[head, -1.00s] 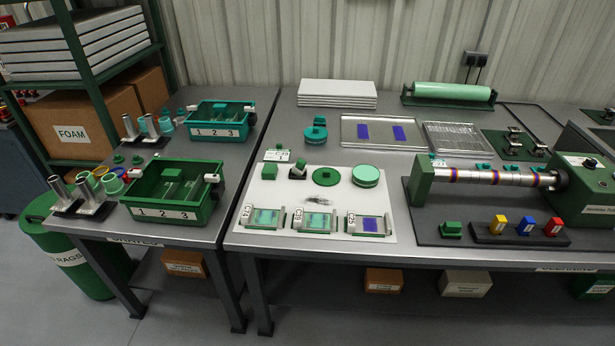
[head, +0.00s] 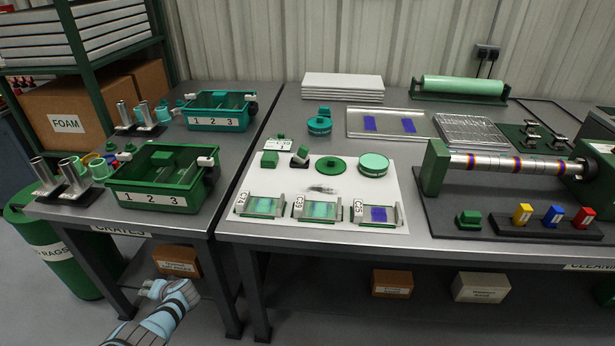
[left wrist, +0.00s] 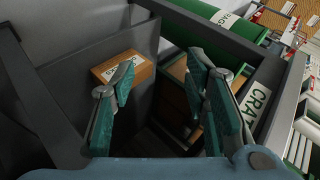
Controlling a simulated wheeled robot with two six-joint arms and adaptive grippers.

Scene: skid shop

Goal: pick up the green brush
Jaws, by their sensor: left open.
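Small green pieces lie at the back left of a white board (head: 350,168) on the right-hand bench. One is a green block (head: 270,159); beside it is a tilted green piece with a dark and pale part (head: 301,154). Another green block (head: 469,219) sits on the dark base farther right. I cannot tell for sure which one is the green brush. My left gripper (head: 158,288) is low in front of the left bench, well away from these pieces. Its fingers (left wrist: 165,80) are apart with nothing between them in the left wrist view. My right gripper is out of view.
The left bench (head: 80,212) carries a green crate (head: 140,199), a teal crate (head: 215,128) and metal tubes. Slide-like frames (head: 260,207) line the board's front. A roller machine (head: 436,168) stands at right. Boxes (head: 177,262) sit under the benches.

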